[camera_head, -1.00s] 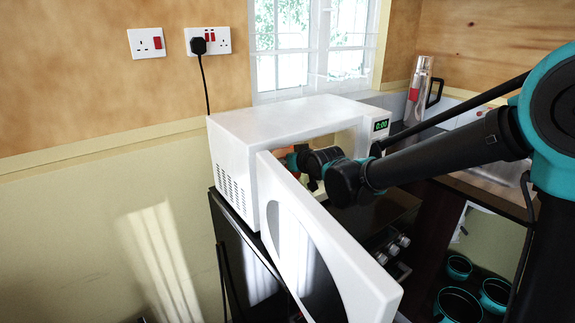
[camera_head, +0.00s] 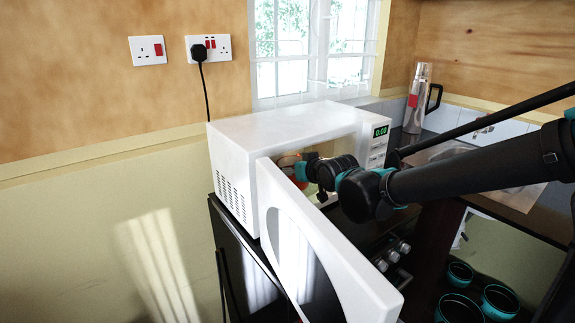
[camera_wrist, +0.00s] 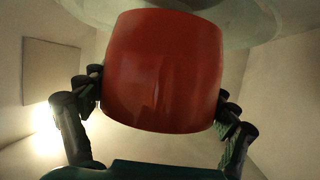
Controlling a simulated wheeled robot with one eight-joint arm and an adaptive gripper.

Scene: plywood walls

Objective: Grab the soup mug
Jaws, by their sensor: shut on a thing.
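The soup mug is red-orange and rounded, and it fills the middle of the wrist view (camera_wrist: 162,60). My gripper (camera_wrist: 160,95) has one dark finger on each side of it and is shut on it. In the head view, a small orange part of the mug (camera_head: 288,161) shows inside the open white microwave (camera_head: 260,128). My gripper (camera_head: 301,171) is at it there, partly behind the microwave door (camera_head: 330,250). The mug's handle and contents are not visible.
The microwave door stands open, close in front of my wrist. A pale round glassy thing (camera_wrist: 245,25) lies next to the mug in the wrist view. A flask (camera_head: 418,98) stands at the back right.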

